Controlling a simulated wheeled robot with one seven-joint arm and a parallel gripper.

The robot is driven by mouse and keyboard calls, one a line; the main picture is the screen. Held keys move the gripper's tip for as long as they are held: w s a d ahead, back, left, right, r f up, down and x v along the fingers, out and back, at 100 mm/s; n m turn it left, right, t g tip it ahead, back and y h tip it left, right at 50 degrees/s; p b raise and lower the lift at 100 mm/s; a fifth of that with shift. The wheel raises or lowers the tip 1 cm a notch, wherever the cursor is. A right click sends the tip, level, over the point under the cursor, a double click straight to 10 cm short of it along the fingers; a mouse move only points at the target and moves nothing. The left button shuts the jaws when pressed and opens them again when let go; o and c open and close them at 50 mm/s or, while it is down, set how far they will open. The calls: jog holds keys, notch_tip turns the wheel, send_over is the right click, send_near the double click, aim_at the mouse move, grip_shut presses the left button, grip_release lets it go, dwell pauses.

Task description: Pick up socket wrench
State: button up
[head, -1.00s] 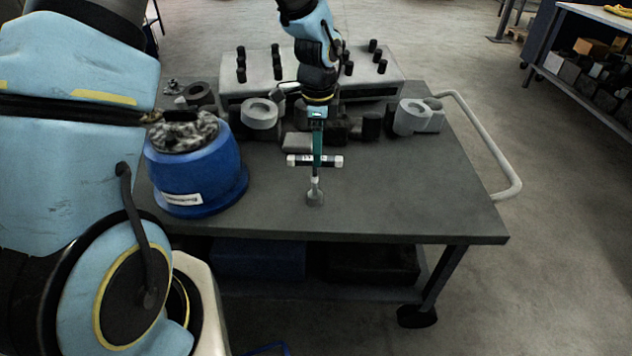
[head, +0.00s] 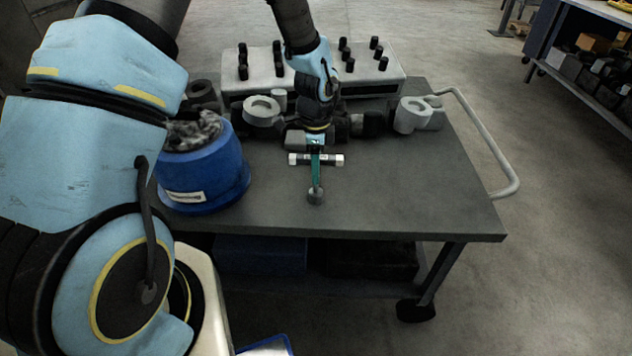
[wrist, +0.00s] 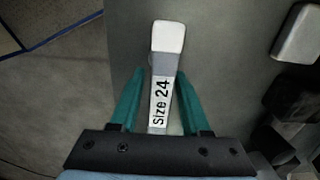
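The socket wrench (head: 298,159) lies on the grey cart top, its bar running left to right in the head view. In the wrist view the bar (wrist: 162,95) carries a white "Size 24" label and a pale end block. My gripper (head: 316,186) points down over the middle of the bar. In the wrist view my gripper (wrist: 160,75) is open, with one teal finger on each side of the bar and a narrow gap at each side. The bar's lower end in that view is hidden by the gripper body.
A blue pot (head: 205,175) stands left of the wrench. Behind are a pale engine block (head: 300,75) with black studs, and grey rings (head: 410,115). A pale block (wrist: 297,32) lies close by. The cart top (head: 420,195) is clear at the right and front.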

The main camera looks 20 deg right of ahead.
grip_shut()
dwell(1.1)
